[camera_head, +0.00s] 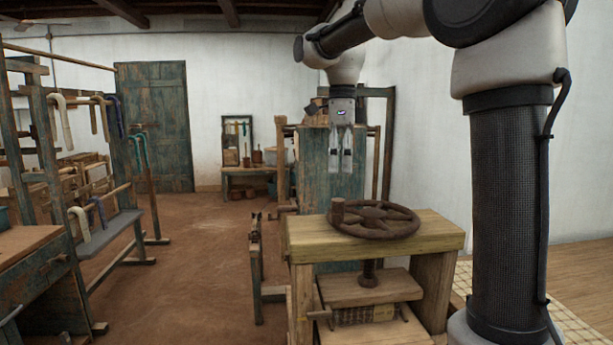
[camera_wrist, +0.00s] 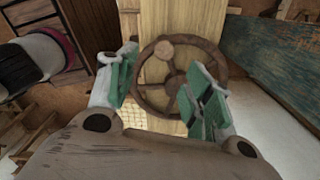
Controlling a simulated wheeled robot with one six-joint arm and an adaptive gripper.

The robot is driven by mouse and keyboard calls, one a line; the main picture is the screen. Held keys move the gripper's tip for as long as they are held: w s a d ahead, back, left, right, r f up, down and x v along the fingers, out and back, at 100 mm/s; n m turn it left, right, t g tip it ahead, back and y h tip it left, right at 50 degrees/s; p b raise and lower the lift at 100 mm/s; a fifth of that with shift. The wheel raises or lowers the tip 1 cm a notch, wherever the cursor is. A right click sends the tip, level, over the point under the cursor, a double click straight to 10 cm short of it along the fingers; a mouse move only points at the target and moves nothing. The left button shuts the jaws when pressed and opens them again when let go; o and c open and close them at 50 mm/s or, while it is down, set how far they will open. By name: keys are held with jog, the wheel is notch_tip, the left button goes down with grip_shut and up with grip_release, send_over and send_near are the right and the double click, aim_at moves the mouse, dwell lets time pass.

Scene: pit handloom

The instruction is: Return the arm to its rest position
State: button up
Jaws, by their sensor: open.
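My gripper (camera_head: 341,158) hangs from my raised arm in the head view, pointing down above and behind a wooden press. In the wrist view, my gripper (camera_wrist: 165,90) has its two green-padded fingers spread apart with nothing between them. Below it, the press's round brown handwheel (camera_head: 375,219) lies flat on top of the wooden frame (camera_head: 445,236). The wheel (camera_wrist: 165,50) also shows between and beyond the fingers in the wrist view. The gripper is apart from the wheel in the head view.
A wooden rack (camera_head: 40,130) with hanging skeins stands at the left, beside a worktable (camera_head: 25,240). A blue-green door (camera_head: 155,125) and a small table with a mirror (camera_head: 237,140) are at the back. The earthen floor (camera_head: 195,260) in the middle is clear.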

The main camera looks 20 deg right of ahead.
jog(key=f+n, duration=0.1)
jog(key=n, duration=0.1)
jog(key=f+n, duration=0.1)
jog(key=n, duration=0.2)
jog(key=f+n, duration=0.1)
jog(key=n, duration=0.2)
jog(key=shift+w+a, duration=0.1)
jog(key=shift+w, duration=0.25)
jog(key=s+d+f+n+t, duration=0.1)
jog(key=s+d+f+n, duration=0.1)
jog(key=s+n, duration=0.3)
jog(key=s+d+f+n+t, duration=0.2)
jog(key=s+f+n, duration=0.2)
jog(key=s, duration=0.7)
jog(key=s+d+f+n+t, duration=0.1)
jog(key=s+d+f+n, duration=0.1)
jog(key=s+n, duration=0.4)
jog(key=s+f, duration=0.1)
jog(key=s, duration=0.1)
jog(key=shift+s+f, duration=0.15)
jog(key=shift+s, duration=0.25)
